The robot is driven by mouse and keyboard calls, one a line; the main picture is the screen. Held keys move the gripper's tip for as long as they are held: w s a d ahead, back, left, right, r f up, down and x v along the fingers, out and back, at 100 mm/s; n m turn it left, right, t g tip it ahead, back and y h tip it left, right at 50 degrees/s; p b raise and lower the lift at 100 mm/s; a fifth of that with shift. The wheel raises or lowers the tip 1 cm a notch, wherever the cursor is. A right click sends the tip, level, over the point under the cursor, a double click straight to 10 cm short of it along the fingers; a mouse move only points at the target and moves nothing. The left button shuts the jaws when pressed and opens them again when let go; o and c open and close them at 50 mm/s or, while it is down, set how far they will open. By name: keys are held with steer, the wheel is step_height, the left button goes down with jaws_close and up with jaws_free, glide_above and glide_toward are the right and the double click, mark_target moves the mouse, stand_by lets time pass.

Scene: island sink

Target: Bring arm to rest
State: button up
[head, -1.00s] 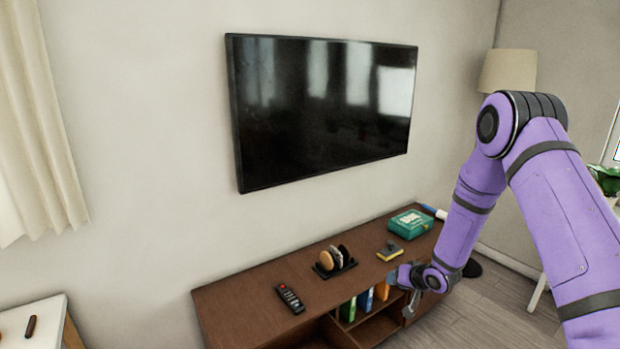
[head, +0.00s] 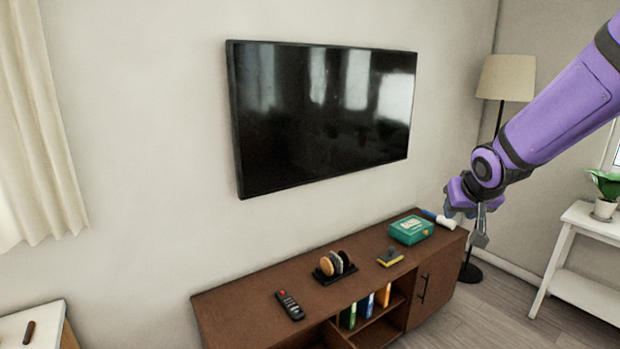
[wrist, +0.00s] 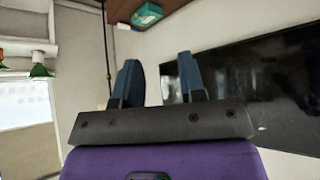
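My purple arm reaches in from the upper right in the head view. My gripper (head: 479,226) hangs in the air in front of the right end of the brown TV cabinet (head: 245,303), apart from it as far as I can tell. In the wrist view my gripper (wrist: 158,82) shows two dark blue-grey fingers spread apart. Nothing is between them, so it is open and empty.
On the cabinet are a remote (head: 289,305), a black holder with round pieces (head: 333,267), a yellow-grey sponge-like item (head: 390,257) and a green box (head: 411,230). A TV (head: 325,115) hangs above. A lamp (head: 507,78) and white plant stand (head: 575,255) are right.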

steer(key=s+r, duration=0.3)
steer(key=s, duration=0.6)
steer(key=s+a+r+g, duration=0.1)
steer(key=s+r, duration=0.2)
steer(key=s, duration=0.7)
steer(key=s+a+r+n+g, duration=0.1)
steer(key=s+r, duration=0.2)
steer(key=s, duration=0.7)
steer(key=shift+s+r+y, duration=0.25)
steer(key=shift+r+y, duration=0.05)
steer(key=shift+y, duration=0.1)
